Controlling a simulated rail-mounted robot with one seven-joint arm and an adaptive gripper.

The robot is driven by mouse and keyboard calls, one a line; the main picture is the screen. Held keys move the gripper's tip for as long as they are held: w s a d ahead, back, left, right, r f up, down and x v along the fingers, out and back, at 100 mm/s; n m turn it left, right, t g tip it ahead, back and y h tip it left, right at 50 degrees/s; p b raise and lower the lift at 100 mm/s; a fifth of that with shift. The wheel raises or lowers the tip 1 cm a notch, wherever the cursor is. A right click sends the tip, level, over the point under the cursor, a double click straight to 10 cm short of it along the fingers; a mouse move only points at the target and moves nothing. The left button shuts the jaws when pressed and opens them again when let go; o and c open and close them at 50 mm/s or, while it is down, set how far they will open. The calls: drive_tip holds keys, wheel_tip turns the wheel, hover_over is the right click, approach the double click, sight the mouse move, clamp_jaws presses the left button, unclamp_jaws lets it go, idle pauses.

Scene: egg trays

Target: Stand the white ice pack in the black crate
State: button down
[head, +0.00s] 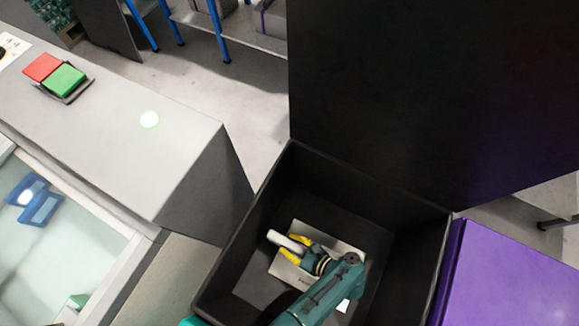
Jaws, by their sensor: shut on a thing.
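The black crate (238,250) stands at the lower middle of the head view, open at the top. My gripper (293,246), with yellow fingertips, reaches down into it from the lower right. It is shut on the white ice pack (281,240), a narrow white piece showing between and beyond the fingertips. I cannot tell whether the pack touches the crate floor. A flat cream piece with faint dark print (342,249) shows beneath the gripper inside the crate. My arm hides part of the crate's near side.
A tall black panel (420,90) rises behind the crate. A purple box (510,275) stands close on the right.

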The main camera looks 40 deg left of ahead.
drive_tip(key=shift+f+b, duration=0.75)
drive_tip(key=shift+f, duration=0.85)
drive_tip(key=c, duration=0.9)
unclamp_jaws()
drive_tip(key=shift+r, duration=0.1)
drive_tip(key=shift+r+p, duration=0.35)
drive_tip(key=shift+p, duration=0.05)
drive_tip(key=p+v, duration=0.2)
drive_tip(key=v, duration=1)
drive_tip(key=shift+r+p, duration=0.15)
drive_tip(key=shift+p, duration=0.15)
